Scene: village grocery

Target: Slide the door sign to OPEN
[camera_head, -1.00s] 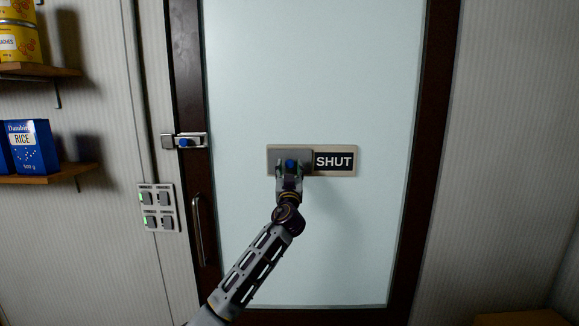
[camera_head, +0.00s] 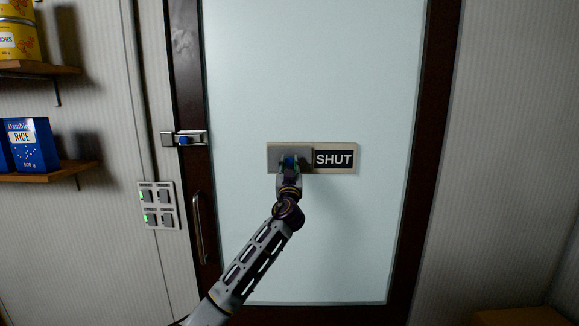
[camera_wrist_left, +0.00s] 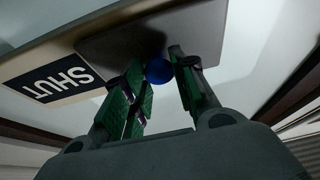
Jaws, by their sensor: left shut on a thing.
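The left wrist view shows the plate (camera_wrist_left: 110,45), the blue knob (camera_wrist_left: 158,70) and the word SHUT (camera_wrist_left: 48,83). My left gripper (camera_head: 289,163) is at the plate, and its green-padded fingers (camera_wrist_left: 160,80) are shut on the blue knob from both sides. My right gripper is not in view.
A door latch with a blue knob (camera_head: 184,140) is on the left frame. Below it are a switch panel (camera_head: 158,205) and a door handle (camera_head: 199,228). Shelves at left hold a blue rice box (camera_head: 33,145) and yellow tins (camera_head: 18,40).

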